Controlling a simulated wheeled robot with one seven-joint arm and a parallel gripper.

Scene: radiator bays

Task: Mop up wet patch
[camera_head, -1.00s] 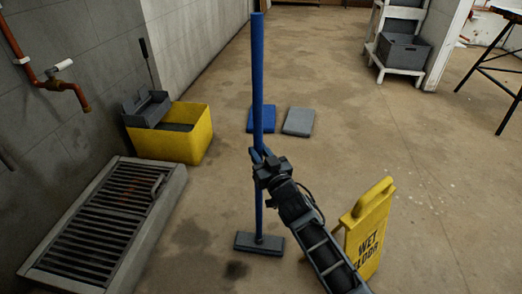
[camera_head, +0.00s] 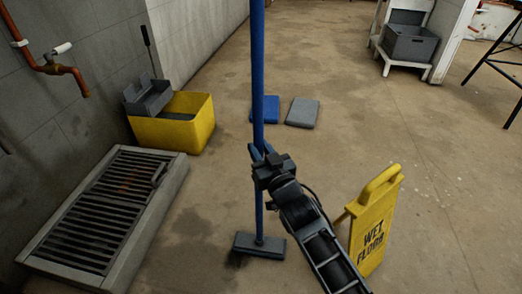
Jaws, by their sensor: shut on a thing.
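A mop with a blue pole (camera_head: 258,75) and a flat grey head (camera_head: 259,245) stands nearly upright in the middle of the view. My gripper (camera_head: 259,157) is shut on the blue pole partway up. The mop head is down at the concrete floor. A dark wet patch (camera_head: 236,260) shows at the lower left edge of the head, and the head covers part of it. The top of the pole is out of frame.
A yellow wet-floor sign (camera_head: 372,225) stands close right of my arm. A grated drain (camera_head: 105,215) with a raised rim lies left. A yellow mop bucket (camera_head: 175,122) stands by the wall. Blue (camera_head: 266,109) and grey (camera_head: 302,113) pads lie beyond the mop. A grey crate (camera_head: 407,43) sits far right.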

